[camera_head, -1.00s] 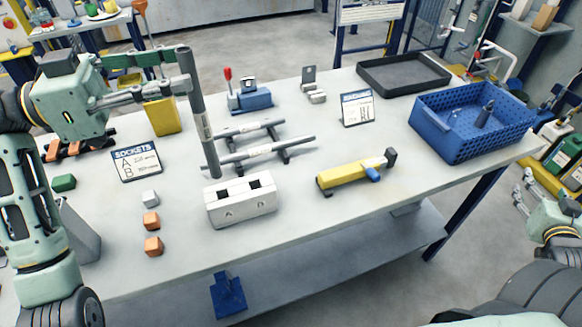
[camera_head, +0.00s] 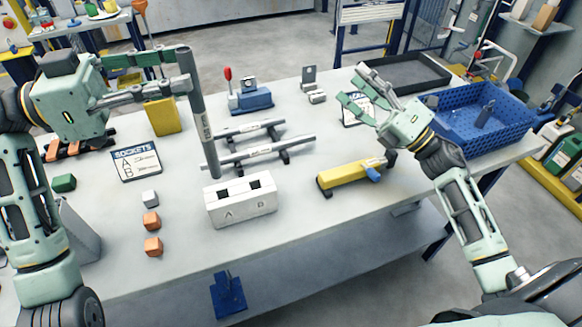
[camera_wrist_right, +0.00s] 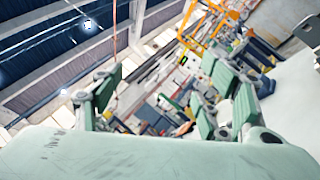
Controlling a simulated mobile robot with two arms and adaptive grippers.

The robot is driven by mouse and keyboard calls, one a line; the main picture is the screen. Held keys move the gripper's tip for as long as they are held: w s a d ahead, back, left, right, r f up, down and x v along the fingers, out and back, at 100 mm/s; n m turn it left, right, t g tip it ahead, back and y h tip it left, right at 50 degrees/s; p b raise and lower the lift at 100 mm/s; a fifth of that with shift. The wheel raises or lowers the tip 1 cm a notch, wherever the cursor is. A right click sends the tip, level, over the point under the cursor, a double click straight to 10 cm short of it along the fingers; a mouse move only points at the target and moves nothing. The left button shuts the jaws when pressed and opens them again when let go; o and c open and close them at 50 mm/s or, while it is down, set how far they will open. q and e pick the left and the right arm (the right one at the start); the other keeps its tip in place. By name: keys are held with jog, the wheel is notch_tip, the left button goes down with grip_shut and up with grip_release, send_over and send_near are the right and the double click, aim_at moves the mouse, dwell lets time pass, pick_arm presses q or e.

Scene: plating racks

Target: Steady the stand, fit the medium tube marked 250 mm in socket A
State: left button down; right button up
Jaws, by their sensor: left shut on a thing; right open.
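My left gripper (camera_head: 184,72) is shut on the upper part of a long grey tube (camera_head: 202,125), held upright. The tube bears a pale label too small to read. Its lower end is close to the back left of the white stand (camera_head: 241,208), near socket A; I cannot tell whether it is over the hole. The stand has two dark square sockets on top and the letters A and B on its front. Two other grey tubes (camera_head: 272,147) (camera_head: 248,130) lie on cradles behind it. My right gripper (camera_head: 351,82) is open and empty, above the table's right part.
A SOCKETS card (camera_head: 136,161) stands left of the stand. Small orange, white and green blocks lie near the left. A yellow tool (camera_head: 347,174) lies right of the stand. A blue crate (camera_head: 478,140) and a dark tray (camera_head: 424,60) are at the right. The table front is clear.

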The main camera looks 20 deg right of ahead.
jog(key=a+f+n+g+y, duration=0.2)
jog(key=a+n+g+y, duration=0.4)
jog(key=a+n, duration=0.4)
jog(key=n+g+h, duration=0.4)
jog(key=n+g, duration=0.9)
jog(key=n, duration=0.1)
send_near(241, 195)
jog(key=shift+w+d+f, duration=0.65)
jog(key=shift+w+d, duration=0.25)
jog(key=shift+w, duration=0.05)
jog(key=shift+s+a+f, duration=0.1)
jog(key=shift+a+f, duration=0.1)
jog(key=shift+a, duration=0.1)
jog(key=x, duration=1.1)
jog(key=shift+a, duration=0.1)
jog(key=shift+c, duration=0.6)
jog(key=c, duration=1.3)
